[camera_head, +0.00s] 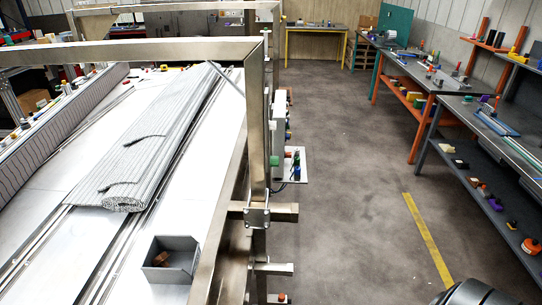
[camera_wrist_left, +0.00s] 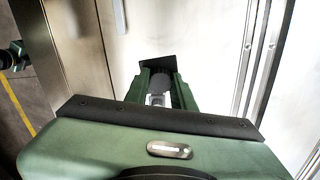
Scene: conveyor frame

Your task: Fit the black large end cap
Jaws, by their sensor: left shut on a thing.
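In the left wrist view my left gripper (camera_wrist_left: 158,85) is shut on a dark piece (camera_wrist_left: 155,63) with straight edges. The piece sticks out past the green fingertips, over or near the pale conveyor bed. Its lower part is hidden between the fingers, and I cannot tell for sure that it is the black large end cap. A small pale part shows between the fingers. In the head view neither gripper is visible.
A grey open box (camera_head: 158,273) with a brown thing inside stands on the bed beside the metal frame (camera_head: 255,130). A ribbed grey roll (camera_head: 150,145) lies along the bed. Benches (camera_head: 450,85) stand at right, with clear floor (camera_head: 345,160) between.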

